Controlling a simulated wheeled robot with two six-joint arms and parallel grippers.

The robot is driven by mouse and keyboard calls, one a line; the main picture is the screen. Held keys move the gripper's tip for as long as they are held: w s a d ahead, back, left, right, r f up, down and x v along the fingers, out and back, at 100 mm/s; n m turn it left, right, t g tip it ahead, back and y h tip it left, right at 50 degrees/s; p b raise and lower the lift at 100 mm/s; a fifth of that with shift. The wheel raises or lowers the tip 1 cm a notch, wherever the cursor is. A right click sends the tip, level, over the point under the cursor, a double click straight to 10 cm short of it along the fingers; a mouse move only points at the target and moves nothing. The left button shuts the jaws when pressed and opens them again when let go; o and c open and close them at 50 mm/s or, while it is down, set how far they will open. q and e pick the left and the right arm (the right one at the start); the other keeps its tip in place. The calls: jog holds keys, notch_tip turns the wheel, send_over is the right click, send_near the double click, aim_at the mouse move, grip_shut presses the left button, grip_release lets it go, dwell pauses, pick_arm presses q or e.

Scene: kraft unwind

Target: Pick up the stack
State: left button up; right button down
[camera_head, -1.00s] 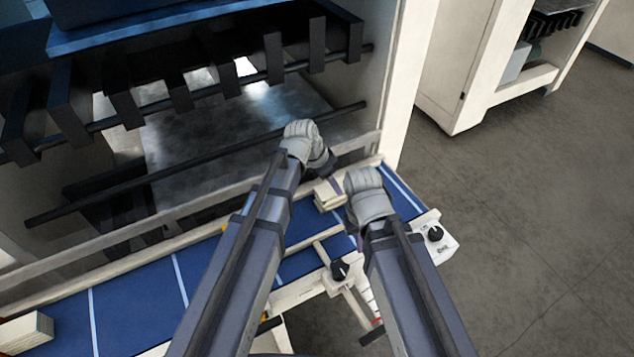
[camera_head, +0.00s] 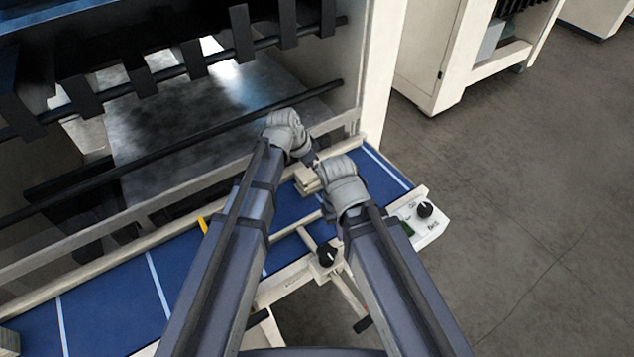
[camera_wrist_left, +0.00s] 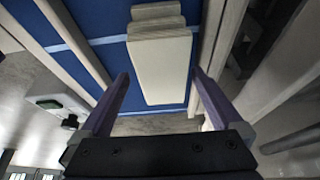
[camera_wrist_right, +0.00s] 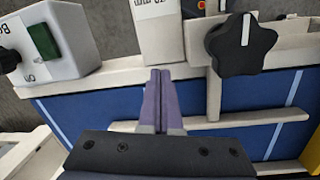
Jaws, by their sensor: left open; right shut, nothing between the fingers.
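The stack (camera_head: 306,178) is a small pile of cream, flat pieces on the blue belt, partly hidden by my arms in the head view. In the left wrist view the stack (camera_wrist_left: 160,62) shows its pieces slightly offset, the top one long and pale. My left gripper (camera_wrist_left: 163,78) is open, with one finger on each side of the stack's near end in that view; I cannot tell whether they touch it. My right gripper (camera_wrist_right: 158,75) is shut and empty above the belt, near a black knob. In the head view its fingers are hidden behind the wrist.
The blue belt (camera_head: 110,290) has white cross lines and a pale rail. A black knob (camera_head: 327,255) and a control box (camera_head: 419,222) with a green switch stand along its near side. The machine's bars and metal plate (camera_head: 200,110) lie behind. Open floor is right.

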pick_arm(q)
jog(key=shift+w+d+f, duration=0.15)
jog(key=shift+d+f, duration=0.05)
jog(key=shift+f, duration=0.45)
jog(key=shift+f+b, duration=0.25)
jog(key=shift+b, duration=0.15)
jog(key=c, duration=1.4)
